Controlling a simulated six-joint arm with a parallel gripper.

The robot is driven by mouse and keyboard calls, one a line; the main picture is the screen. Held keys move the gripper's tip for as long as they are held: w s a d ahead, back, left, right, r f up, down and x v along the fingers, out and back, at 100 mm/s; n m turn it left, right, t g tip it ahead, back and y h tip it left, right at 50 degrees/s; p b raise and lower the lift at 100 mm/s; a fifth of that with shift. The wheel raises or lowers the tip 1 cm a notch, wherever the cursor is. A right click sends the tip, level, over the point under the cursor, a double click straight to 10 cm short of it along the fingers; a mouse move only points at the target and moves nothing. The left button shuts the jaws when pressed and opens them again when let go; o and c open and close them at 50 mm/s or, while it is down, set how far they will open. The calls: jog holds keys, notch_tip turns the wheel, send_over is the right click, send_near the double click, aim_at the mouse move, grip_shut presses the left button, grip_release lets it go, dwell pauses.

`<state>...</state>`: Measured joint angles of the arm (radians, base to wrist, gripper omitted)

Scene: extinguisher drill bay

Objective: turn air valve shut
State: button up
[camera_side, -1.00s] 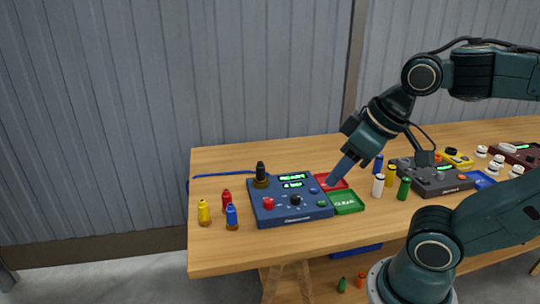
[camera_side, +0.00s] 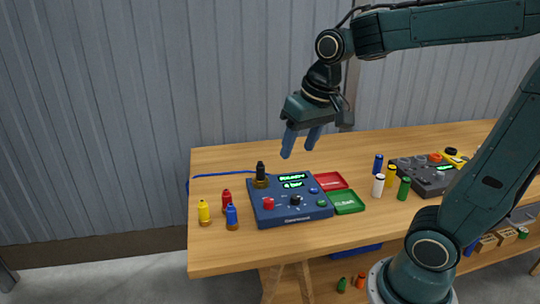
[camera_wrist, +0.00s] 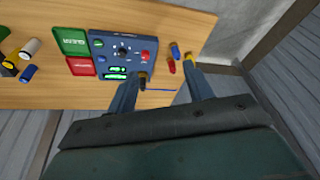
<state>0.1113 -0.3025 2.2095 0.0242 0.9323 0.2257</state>
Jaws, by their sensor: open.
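A blue control panel (camera_side: 270,215) stands on the bench with a lit green display (camera_side: 292,181) that reads "4 bar" on its lower line. A black round knob (camera_side: 296,200) is in its middle; it also shows in the wrist view (camera_wrist: 123,50). I cannot tell for sure which control is the air valve. A red button (camera_side: 268,204) is left of the knob. A black and brass upright fitting (camera_side: 261,172) is at the panel's back left corner. My gripper (camera_side: 298,150) is open and empty, above the panel's back edge and touching nothing.
A red tray (camera_side: 331,180) and a green tray (camera_side: 347,201) lie right of the panel. Red (camera_side: 226,196), yellow (camera_side: 203,212) and blue (camera_side: 231,216) bottles stand left. White (camera_side: 378,186) and green (camera_side: 404,189) bottles stand near a dark panel (camera_side: 428,177). A blue hose (camera_side: 225,175) runs behind.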

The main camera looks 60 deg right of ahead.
jog(key=w+d+f+m+g, duration=0.25)
jog(key=w+d+f, duration=0.25)
jog(key=w, duration=0.4)
jog(key=m+g, duration=0.2)
jog(key=m, duration=0.3)
send_over(268, 200)
notch_tip(268, 200, down, 9)
jog(key=shift+w+a+r, duration=0.2)
jog(key=shift+f+n+t, duration=0.1)
jog(key=shift+n+t, duration=0.15)
jog(key=f, duration=1.3)
jog(key=shift+s+d+f, duration=0.15)
jog(key=shift+s+f, duration=0.1)
jog(key=c, duration=1)
